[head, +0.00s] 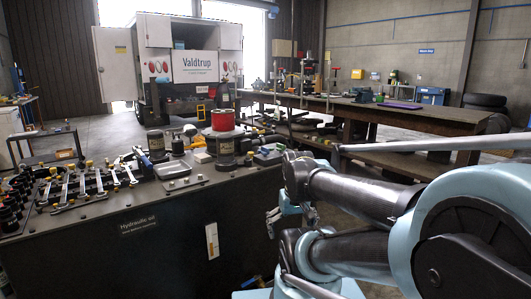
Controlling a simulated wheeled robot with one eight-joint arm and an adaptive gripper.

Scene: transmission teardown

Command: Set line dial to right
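I cannot make out a line dial in the head view; any dial is too small or hidden. The dark cabinet (140,240) labelled "Hydraulic oil" stands at the left and centre, with levers (95,185) and other fittings on its top.
A red-topped canister (223,140), a metal tray (180,184) and loose parts crowd the cabinet top. A long workbench (420,118) with tools stands behind my arm. A white truck (175,65) is at the back. Open floor lies between the cabinet and the truck.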

